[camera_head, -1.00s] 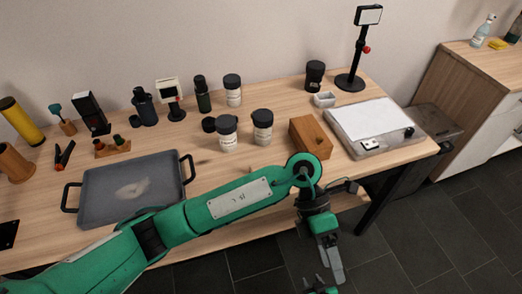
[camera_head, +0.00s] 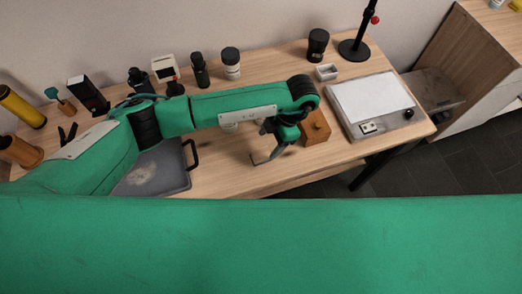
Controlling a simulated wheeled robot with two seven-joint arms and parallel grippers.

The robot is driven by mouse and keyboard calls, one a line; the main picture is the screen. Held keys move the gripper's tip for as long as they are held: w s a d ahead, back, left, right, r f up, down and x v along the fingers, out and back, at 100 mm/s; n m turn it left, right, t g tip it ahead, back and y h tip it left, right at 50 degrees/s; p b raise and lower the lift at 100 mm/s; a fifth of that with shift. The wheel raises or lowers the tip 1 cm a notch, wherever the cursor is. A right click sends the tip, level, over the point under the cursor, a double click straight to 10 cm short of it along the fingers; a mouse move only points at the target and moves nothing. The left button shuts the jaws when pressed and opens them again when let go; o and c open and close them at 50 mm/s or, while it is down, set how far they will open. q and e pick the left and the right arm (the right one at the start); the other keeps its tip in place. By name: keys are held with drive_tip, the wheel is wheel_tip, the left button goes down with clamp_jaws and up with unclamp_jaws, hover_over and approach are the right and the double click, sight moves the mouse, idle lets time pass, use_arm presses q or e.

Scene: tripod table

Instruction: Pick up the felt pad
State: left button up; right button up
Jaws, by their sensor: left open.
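I cannot pick out a felt pad for certain in the head view. My left arm reaches in from the left across the table, and my left gripper (camera_head: 259,147) hangs over the wooden tabletop (camera_head: 225,178), pointing down. It is open, with nothing between its fingers. It is just left of a small wooden box (camera_head: 315,128) with a knob. The arm hides part of the table's middle and left, including jars and much of the grey tray (camera_head: 160,174). My right gripper is not in view.
A light panel (camera_head: 374,97) lies at the right, with a white dish (camera_head: 326,72) and a dark grinder (camera_head: 318,44) behind. A black stand (camera_head: 354,49) and several bottles line the back. A green part of mine covers the bottom of the view.

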use_arm(q)
drive_tip(key=shift+x, duration=1.05)
drive_tip(key=shift+a+f+p, duration=0.2)
drive_tip(key=shift+f+p, duration=0.25)
drive_tip(key=shift+p, duration=0.05)
drive_tip(key=p+x, duration=0.2)
drive_tip(key=x, duration=0.1)
drive_tip(key=shift+f, duration=0.2)
drive_tip(key=shift+a+f, duration=0.2)
drive_tip(key=shift+f, duration=0.4)
drive_tip(key=c, duration=1.1)
drive_tip(key=shift+o, duration=0.2)
drive_tip(key=shift+r, duration=0.1)
wheel_tip(320, 180, up, 9)
drive_tip(key=b, duration=0.2)
drive_tip(key=shift+w+r+b, duration=0.1)
drive_tip(key=shift+b, duration=0.3)
wheel_tip(320, 180, up, 11)
hover_over(261, 153)
drive_tip(key=shift+b, duration=0.45)
